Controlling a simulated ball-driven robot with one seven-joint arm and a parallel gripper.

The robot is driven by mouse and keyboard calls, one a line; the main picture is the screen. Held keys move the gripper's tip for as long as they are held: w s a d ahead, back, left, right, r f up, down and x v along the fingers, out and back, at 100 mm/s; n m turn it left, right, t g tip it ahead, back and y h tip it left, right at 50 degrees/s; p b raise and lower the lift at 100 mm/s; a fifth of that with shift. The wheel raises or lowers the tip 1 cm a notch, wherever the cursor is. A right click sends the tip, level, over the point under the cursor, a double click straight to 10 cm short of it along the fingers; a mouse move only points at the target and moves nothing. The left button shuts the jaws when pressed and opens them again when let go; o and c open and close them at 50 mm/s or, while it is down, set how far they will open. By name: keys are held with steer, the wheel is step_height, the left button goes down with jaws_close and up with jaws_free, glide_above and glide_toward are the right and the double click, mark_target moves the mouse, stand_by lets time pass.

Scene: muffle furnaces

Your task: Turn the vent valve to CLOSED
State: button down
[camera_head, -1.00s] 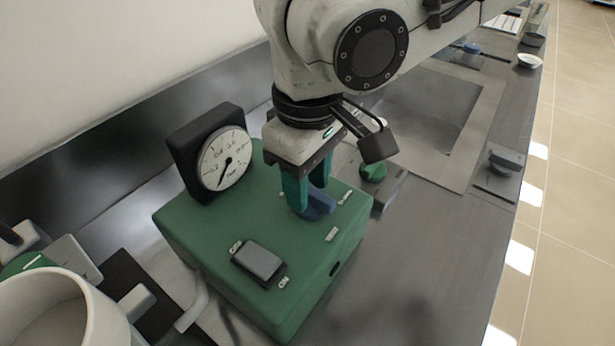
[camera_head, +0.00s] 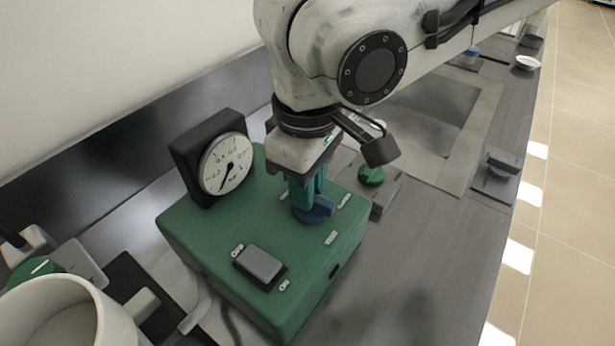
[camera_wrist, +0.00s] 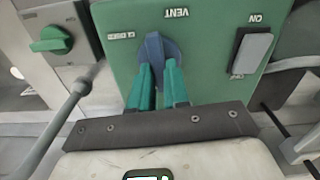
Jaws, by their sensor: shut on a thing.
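The vent valve is a blue knob (camera_head: 314,210) on top of a green box (camera_head: 205,245). It also shows in the wrist view (camera_wrist: 160,46), below the VENT label, with a CLOSED label to its left. There its upper end points roughly up toward VENT, leaning slightly left. My gripper (camera_head: 304,200) comes down from above, its green fingers shut on the knob. In the wrist view the fingers (camera_wrist: 158,78) lie on both sides of the knob's near part and hide some of it.
A grey rocker switch (camera_head: 260,266) marked ON is at the front. A green knob (camera_head: 371,175) sits on a plate right of the box. A white cup (camera_head: 62,318) stands at front left.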

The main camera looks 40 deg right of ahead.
steer(key=n+p, duration=0.3)
steer(key=n, duration=0.1)
steer(key=shift+s+a+r+p, duration=0.1)
steer(key=shift+a+r+p, duration=0.1)
steer(key=shift+p, duration=0.15)
steer(key=n+p, duration=0.2)
steer(key=n, duration=0.2)
steer(key=shift+s+n+p, duration=0.1)
steer(key=shift+n+p, duration=0.25)
steer(key=shift+n, duration=0.05)
steer(key=n+p, duration=0.1)
steer(key=n, duration=0.2)
steer(key=shift+s+f+n, duration=0.1)
steer(key=shift+f+n, duration=0.05)
steer(key=shift+n, duration=0.15)
steer(key=shift+s+n+p, duration=0.1)
steer(key=shift+n+p, duration=0.35)
steer(key=shift+n, duration=1.75)
steer(key=c, duration=1.1)
jaws_free()
step_height(320, 180, up, 11)
steer(key=p, duration=0.1)
steer(key=shift+f, duration=0.15)
